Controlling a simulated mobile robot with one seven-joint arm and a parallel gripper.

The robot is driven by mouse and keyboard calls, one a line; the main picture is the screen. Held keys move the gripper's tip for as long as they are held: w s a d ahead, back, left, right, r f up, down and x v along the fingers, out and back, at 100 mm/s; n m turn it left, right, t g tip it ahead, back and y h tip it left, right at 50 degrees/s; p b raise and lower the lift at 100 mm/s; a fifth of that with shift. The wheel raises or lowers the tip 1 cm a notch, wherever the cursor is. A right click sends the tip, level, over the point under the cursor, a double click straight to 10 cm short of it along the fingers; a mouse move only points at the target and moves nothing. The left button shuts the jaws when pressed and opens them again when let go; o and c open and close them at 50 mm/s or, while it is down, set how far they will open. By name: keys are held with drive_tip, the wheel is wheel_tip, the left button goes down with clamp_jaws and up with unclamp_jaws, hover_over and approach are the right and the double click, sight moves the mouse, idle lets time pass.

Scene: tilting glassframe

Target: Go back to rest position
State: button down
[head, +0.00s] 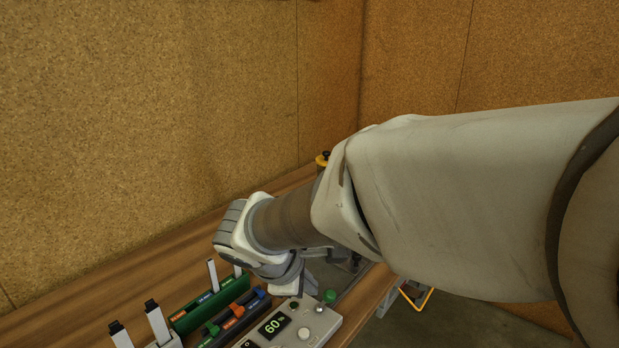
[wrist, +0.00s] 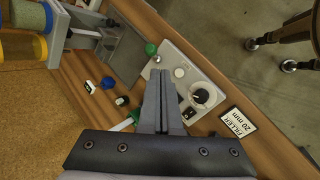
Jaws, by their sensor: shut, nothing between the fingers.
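My gripper (wrist: 161,82) is shut and empty in the wrist view, with its two grey fingers pressed together. Its tips are over the control panel (wrist: 212,92), beside the green button (wrist: 151,49) and left of the black-and-white dial (wrist: 202,95). In the head view my arm reaches in from the right across the bench and hides the gripper itself. The panel also shows there (head: 305,325), just below my wrist, with a display reading 60. I cannot tell whether the fingertips touch the panel.
The wooden bench (head: 110,303) runs along cork-like walls (head: 150,120). A green block (head: 197,316), coloured levers (head: 233,311) and upright white handles (head: 157,323) stand left of the panel. A filler label (wrist: 238,125), yellow containers (wrist: 25,47) and a stool (wrist: 284,40) show in the wrist view.

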drive_tip(key=s+d+r+m+y, duration=0.2)
drive_tip(key=s+d+r+m, duration=0.1)
drive_tip(key=s+d+m, duration=0.4)
drive_tip(key=s+d+r+m+y, duration=0.1)
drive_tip(key=s+d+r+m, duration=0.2)
drive_tip(key=s+d+m, duration=0.4)
drive_tip(key=shift+s+d+r+m+y, duration=0.25)
drive_tip(key=shift+d+m+y, duration=0.2)
drive_tip(key=shift+m, duration=0.75)
